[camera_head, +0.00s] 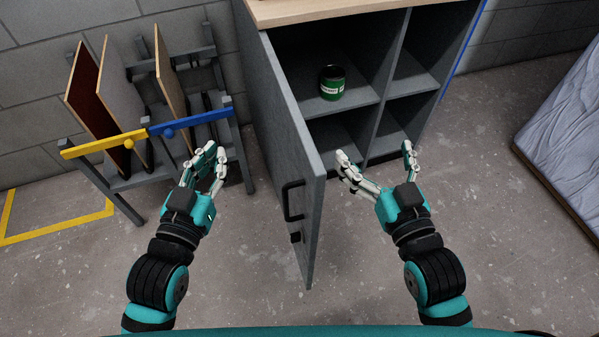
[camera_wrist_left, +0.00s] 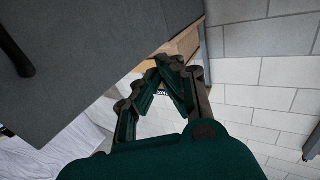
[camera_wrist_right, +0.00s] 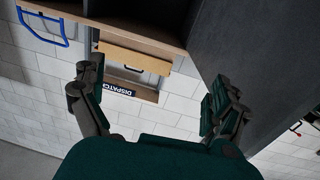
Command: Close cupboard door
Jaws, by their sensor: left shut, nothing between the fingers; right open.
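The grey cupboard (camera_head: 395,95) has its door (camera_head: 285,140) standing open, swung out toward me from the left side. A black handle (camera_head: 290,200) is on the door's outer face. In the left wrist view the grey door panel (camera_wrist_left: 85,60) fills the upper left, with part of the handle (camera_wrist_left: 14,52). My left gripper (camera_head: 214,155) is left of the door, on its outer side, shut and empty, apart from it. My right gripper (camera_head: 375,152) is right of the door, before the cupboard's compartments, open and empty.
A green tin (camera_head: 332,83) stands on a shelf inside the cupboard. At left, a rack (camera_head: 130,180) holds upright boards, with yellow (camera_head: 103,145) and blue (camera_head: 190,122) battens across its front. A wrapped pallet (camera_head: 560,150) is at right. The floor between is clear.

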